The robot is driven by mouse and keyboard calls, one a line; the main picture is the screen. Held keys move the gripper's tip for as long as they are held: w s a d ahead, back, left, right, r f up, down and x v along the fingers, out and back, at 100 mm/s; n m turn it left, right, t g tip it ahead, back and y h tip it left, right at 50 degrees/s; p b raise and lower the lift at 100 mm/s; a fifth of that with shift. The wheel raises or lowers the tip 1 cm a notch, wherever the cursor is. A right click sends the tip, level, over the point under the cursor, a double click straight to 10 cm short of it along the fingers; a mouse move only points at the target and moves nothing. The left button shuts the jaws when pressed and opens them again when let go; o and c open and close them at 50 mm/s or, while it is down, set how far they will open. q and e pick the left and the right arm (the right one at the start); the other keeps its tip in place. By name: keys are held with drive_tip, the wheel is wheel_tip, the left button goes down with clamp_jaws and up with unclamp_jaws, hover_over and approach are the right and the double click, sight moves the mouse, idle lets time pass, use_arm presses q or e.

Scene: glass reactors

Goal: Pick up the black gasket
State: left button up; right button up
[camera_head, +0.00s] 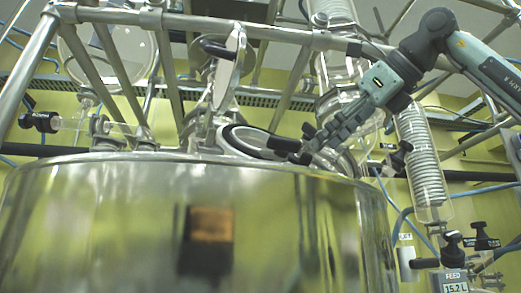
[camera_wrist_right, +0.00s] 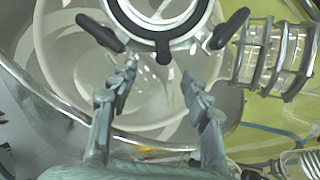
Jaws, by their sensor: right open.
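The black gasket (camera_head: 226,139) shows as a dark ring at the round port on top of the large vessel in the head view. It also shows as a black arc at the top of the right wrist view (camera_wrist_right: 157,37), partly cut off by the frame edge. My right gripper (camera_head: 313,143) comes in from the upper right, to the right of the ring in the head view. In the wrist view its two fingers (camera_wrist_right: 158,84) are spread with nothing between them, below the ring in the picture. My left gripper is out of view.
Black clamp handles (camera_wrist_right: 100,33) (camera_wrist_right: 229,29) stick out on both sides of the port. An open lid (camera_head: 230,72) stands tilted up beside it. Metal frame bars (camera_head: 190,20) cross above. A glass coil condenser (camera_head: 424,165) stands at right. The shiny vessel (camera_head: 120,225) fills the foreground.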

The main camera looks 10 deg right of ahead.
sight(309, 155)
drive_tip(key=shift+x, duration=1.25)
drive_tip(key=x, duration=0.3)
drive_tip(key=shift+w+a+r+p, duration=0.25)
drive_tip(key=shift+w+a+p, duration=0.05)
drive_tip(key=shift+w+p, duration=0.1)
drive_tip(key=shift+w+a+f, duration=0.15)
drive_tip(key=shift+w, duration=0.15)
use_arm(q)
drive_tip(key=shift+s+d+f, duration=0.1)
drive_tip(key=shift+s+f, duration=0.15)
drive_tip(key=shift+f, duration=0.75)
use_arm(e)
clamp_jaws()
